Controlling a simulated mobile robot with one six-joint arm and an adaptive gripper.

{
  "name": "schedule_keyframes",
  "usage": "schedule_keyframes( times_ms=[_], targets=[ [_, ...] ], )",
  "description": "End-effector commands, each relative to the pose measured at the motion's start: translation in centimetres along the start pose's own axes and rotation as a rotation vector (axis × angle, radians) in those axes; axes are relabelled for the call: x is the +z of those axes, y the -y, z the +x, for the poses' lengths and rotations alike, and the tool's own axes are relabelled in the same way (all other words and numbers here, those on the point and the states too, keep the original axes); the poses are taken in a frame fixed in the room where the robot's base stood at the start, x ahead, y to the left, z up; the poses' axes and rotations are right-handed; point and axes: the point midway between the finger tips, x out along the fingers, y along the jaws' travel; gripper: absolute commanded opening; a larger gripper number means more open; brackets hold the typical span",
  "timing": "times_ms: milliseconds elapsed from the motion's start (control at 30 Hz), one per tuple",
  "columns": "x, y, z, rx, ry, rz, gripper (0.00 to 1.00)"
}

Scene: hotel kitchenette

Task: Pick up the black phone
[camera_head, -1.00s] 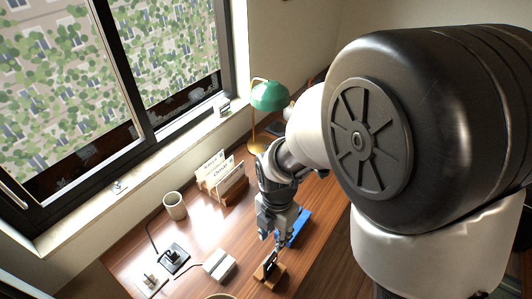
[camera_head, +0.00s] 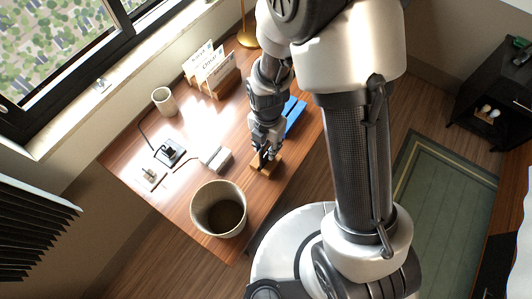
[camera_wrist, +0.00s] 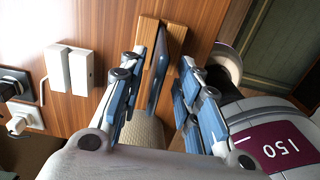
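The black phone (camera_wrist: 168,62) stands edge-on in a small wooden stand (camera_wrist: 146,34) in the wrist view. My gripper (camera_wrist: 161,66) is open, with one blue-and-grey finger on each side of the phone. A gap shows between the phone and the left finger, and another to the right finger. In the head view my gripper (camera_head: 265,153) is down at the wooden stand (camera_head: 262,172) on the desk and hides most of the phone.
A white block (camera_head: 215,158) stands left of the stand, and a blue object (camera_head: 294,116) lies to its upper right. A large bin-like container (camera_head: 219,208) is in front. A mug (camera_head: 163,100) and card holder (camera_head: 212,78) stand farther back on the desk.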

Motion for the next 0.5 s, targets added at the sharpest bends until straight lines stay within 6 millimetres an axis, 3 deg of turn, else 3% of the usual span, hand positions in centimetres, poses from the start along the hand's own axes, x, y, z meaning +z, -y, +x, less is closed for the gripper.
schedule_keyframes(
  times_ms=[267, 500],
  targets=[
    [-0.1, -0.2, 4.3, -0.003, -0.002, 0.0, 0.31],
    [-0.1, -0.3, 4.6, 0.0, 0.0, 0.0, 0.31]
  ],
)
